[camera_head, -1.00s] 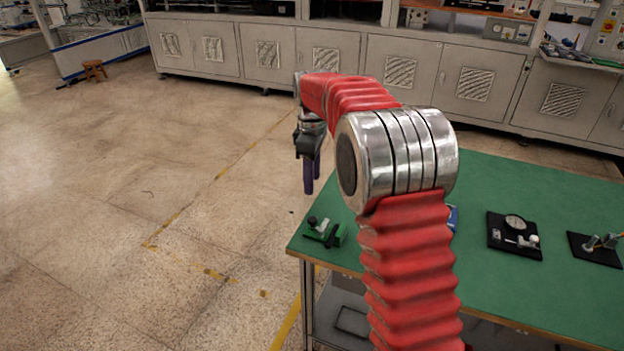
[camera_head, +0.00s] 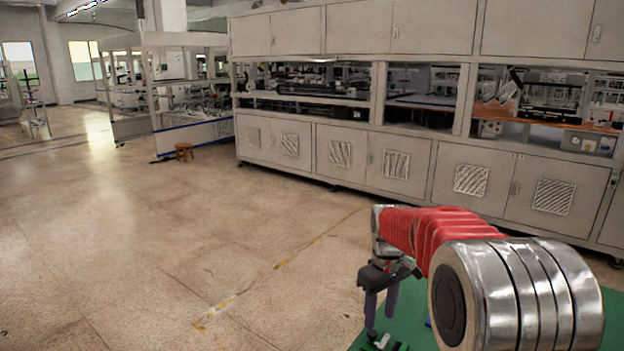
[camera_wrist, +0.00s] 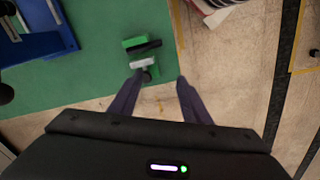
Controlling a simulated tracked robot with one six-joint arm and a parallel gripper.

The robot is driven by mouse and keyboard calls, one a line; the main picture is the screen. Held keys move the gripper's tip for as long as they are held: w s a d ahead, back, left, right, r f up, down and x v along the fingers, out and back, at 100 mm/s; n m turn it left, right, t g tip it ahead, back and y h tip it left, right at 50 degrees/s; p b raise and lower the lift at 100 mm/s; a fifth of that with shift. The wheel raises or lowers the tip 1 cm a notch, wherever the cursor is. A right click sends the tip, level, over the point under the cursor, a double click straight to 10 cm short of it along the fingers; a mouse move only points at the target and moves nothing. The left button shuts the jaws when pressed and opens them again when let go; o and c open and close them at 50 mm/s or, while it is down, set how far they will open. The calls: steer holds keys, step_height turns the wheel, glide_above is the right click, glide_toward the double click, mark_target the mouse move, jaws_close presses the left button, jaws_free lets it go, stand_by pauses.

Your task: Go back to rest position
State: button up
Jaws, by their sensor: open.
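My gripper (camera_head: 381,304) hangs at the end of my red-sleeved arm in the head view, with its fingers pointing down. In the wrist view its two dark purple fingers (camera_wrist: 158,82) are spread apart with nothing between them. The gripper is over the left edge of the green table (camera_head: 412,306), whose green top also fills the upper left of the wrist view (camera_wrist: 80,85). A small green and grey fixture (camera_wrist: 143,63) lies on the table just beyond the fingertips and apart from them, as far as I can tell.
A blue tray (camera_wrist: 35,40) sits on the table in the wrist view. Long grey cabinets (camera_head: 340,152) run along the back. The tiled floor (camera_head: 150,260) is clear to the left of the table.

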steer(key=s+r+m+t, duration=0.2)
steer(key=s+r, duration=0.3)
steer(key=s, duration=1)
steer(key=s+a+r+m+t, duration=0.1)
steer(key=s+r+m+t, duration=0.2)
steer(key=s, duration=1.2)
step_height(320, 180, up, 2)
steer(key=shift+s+r+m+t, duration=0.15)
steer(key=shift+s+m+t, duration=0.2)
steer(key=shift+m, duration=0.35)
steer(key=shift+c, duration=0.3)
steer(key=shift+c, duration=1.2)
